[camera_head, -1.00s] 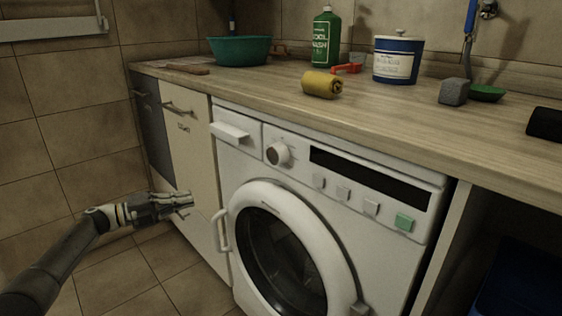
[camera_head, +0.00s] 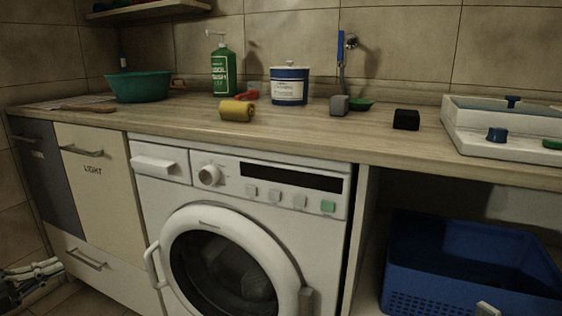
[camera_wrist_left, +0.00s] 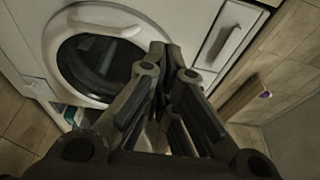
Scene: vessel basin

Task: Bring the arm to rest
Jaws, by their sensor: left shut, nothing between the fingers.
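My left gripper (camera_head: 34,270) shows at the lower left edge of the head view, low in front of the cabinet with the drawer (camera_head: 86,262). In the left wrist view its fingers (camera_wrist_left: 172,58) are together with nothing between them. The white washing machine (camera_head: 240,220) stands to the right of the gripper, and its round door looks closed. The gripper appears apart from the machine and the cabinet. My right gripper is not seen in either view.
The wooden counter (camera_head: 300,127) holds a green basin (camera_head: 138,87), a green bottle (camera_head: 222,72), a blue-white tub (camera_head: 289,86), a yellow roll (camera_head: 237,111) and a black block (camera_head: 406,120). Floor shows at lower left.

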